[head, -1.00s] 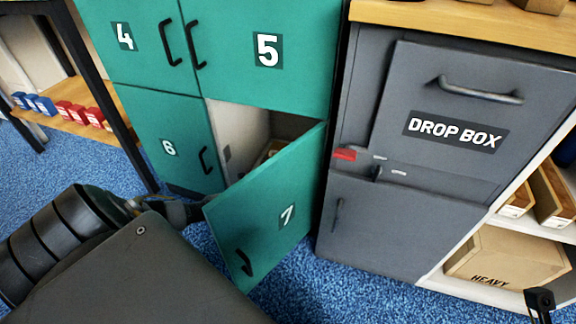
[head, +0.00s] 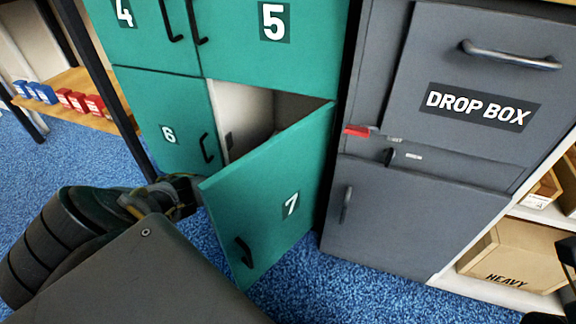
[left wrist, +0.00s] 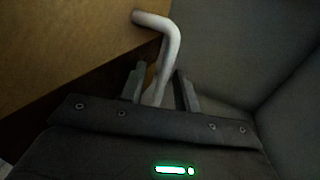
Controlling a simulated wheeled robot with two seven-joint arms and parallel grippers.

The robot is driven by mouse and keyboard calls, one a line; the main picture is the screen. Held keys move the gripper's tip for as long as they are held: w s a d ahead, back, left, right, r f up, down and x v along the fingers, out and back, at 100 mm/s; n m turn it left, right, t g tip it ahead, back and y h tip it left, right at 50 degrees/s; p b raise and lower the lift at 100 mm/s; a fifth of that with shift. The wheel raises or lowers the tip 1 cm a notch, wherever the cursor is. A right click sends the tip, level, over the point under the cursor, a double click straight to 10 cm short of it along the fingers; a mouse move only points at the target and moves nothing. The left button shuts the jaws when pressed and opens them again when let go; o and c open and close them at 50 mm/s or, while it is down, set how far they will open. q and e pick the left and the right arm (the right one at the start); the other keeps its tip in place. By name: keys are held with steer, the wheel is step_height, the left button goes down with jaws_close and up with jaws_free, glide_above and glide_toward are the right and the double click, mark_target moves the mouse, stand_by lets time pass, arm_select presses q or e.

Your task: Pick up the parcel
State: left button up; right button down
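A brown flat-faced box, which looks like the parcel (left wrist: 70,50), fills the upper left of the left wrist view. A pale bent handle (left wrist: 172,42) stands out from beside it. My left gripper (left wrist: 161,82) has its fingers apart, one on each side of the handle's lower part, with gaps showing. In the head view my left wrist is at the free edge of locker door 7 (head: 275,185); the fingers are hidden behind the door. The parcel does not show clearly there. A dark piece at the lower right edge is probably my right gripper (head: 567,252), cut off by the frame.
Door 7 stands part open, over blue carpet. Closed locker door 6 (head: 165,105) is left of the opening. A grey drop box (head: 440,160) stands to the right. A carton marked HEAVY (head: 520,255) is on a low shelf at far right. Grey walls surround the gripper.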

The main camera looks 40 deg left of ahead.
arm_select(q)
steer(key=shift+w+a, duration=0.1)
steer(key=shift+w, duration=0.1)
jaws_close()
stand_by(1.1)
steer(key=shift+r, duration=0.1)
